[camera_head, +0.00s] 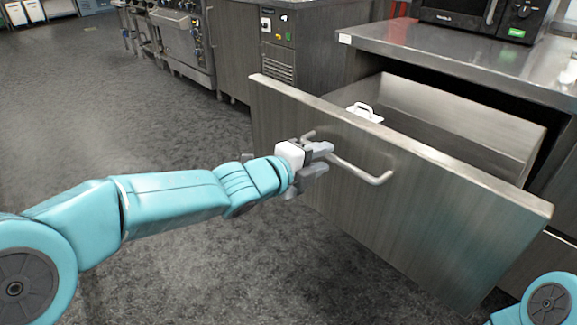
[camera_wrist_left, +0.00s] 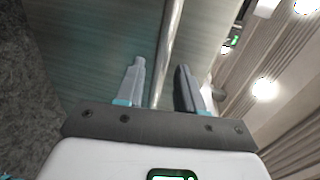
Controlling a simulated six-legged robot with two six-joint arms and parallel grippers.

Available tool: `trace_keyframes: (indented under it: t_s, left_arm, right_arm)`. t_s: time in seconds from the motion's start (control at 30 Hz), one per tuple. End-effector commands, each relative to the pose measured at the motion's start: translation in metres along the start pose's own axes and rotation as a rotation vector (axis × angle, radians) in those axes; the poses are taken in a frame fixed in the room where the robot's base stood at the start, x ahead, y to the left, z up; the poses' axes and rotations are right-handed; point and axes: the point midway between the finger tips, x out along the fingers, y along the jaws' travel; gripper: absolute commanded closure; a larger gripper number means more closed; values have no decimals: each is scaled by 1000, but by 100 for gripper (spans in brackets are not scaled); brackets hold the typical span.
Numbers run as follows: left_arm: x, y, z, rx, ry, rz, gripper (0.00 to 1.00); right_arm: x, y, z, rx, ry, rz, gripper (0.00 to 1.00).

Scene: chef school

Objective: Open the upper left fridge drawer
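My left gripper (camera_head: 323,158) is at the left part of this handle. In the left wrist view, the handle bar (camera_wrist_left: 170,45) passes between the two fingers (camera_wrist_left: 160,85). The fingers are apart, with a gap visible beside the bar. My right gripper is out of view; only part of my right arm shows at the lower right of the head view.
A small white object with a handle (camera_head: 365,113) shows at the drawer's left inside. The steel countertop (camera_head: 450,55) carries a microwave (camera_head: 480,15). Cookers (camera_head: 185,40) stand at the back left. The grey floor left of the drawer is clear.

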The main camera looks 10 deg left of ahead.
Motion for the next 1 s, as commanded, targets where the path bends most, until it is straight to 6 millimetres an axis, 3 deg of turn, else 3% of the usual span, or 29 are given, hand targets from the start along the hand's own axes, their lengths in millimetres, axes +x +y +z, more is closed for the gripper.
trace_keyframes:
  t_s: [0.3, 0.5, 0.7, 1.0]
  left_arm:
    - [-87, -4, 1, -1, -4, -1, 62]
    - [-122, -3, 1, -1, -4, 0, 62]
    - [-133, -1, 0, -1, -1, 0, 62]
    - [-133, 0, 0, -1, -1, 0, 62]
  right_arm:
    - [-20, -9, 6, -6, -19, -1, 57]
    - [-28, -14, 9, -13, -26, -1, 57]
    - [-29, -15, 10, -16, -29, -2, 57]
    - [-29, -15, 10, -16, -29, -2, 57]
